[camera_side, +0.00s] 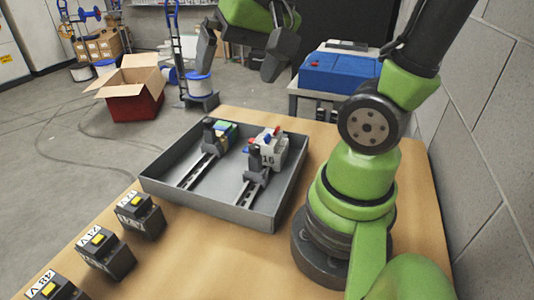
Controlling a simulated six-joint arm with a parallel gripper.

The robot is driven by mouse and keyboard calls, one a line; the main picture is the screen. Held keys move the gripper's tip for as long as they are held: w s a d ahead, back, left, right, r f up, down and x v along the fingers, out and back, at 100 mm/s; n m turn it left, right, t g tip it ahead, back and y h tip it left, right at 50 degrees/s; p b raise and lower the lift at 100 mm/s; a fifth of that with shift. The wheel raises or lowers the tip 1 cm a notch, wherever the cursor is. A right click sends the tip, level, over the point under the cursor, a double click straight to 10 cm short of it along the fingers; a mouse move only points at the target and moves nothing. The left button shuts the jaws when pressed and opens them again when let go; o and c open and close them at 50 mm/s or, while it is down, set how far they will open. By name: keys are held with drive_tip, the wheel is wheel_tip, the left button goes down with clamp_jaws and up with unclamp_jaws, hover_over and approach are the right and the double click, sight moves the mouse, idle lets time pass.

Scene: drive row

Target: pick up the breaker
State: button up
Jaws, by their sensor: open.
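A pale grey block marked 16 (269,152), with red and blue parts on top, looks like the breaker. It sits at the far right of the grey tray (215,210), by a dark clamp-like piece on the right rail (249,190). My gripper (234,73) is above and beyond the tray, at the top of the view. Its two dark fingers are spread apart with nothing between them. It is well clear of the breaker. The breaker's lower front is partly hidden by the dark piece.
A block with blue, green and yellow parts (224,134) is by the left rail (200,170). Black boxes labelled 12 V (140,215), 24 V (105,252) and 48 V (55,288) line the table's left edge. A blue case (338,72) stands behind. The front table is bare.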

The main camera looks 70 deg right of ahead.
drive_tip(key=w+d+f+m+g, duration=0.2)
drive_tip(key=d+f+m, duration=0.2)
drive_tip(key=d, duration=0.2)
drive_tip(key=m+g, duration=0.3)
drive_tip(key=m, duration=0.2)
hover_over(267, 135)
drive_tip(key=f, duration=0.9)
drive_tip(key=shift+s+a+f, duration=0.15)
drive_tip(key=shift+a+f, duration=0.05)
drive_tip(key=shift+a, duration=0.05)
wheel_tip(267, 135, down, 4)
drive_tip(key=shift+f, duration=0.15)
drive_tip(key=shift+d+f, duration=0.15)
drive_tip(key=shift+f, duration=2.8)
drive_tip(key=shift+c, duration=0.2)
drive_tip(key=c, duration=0.8)
drive_tip(key=shift+r, duration=0.1)
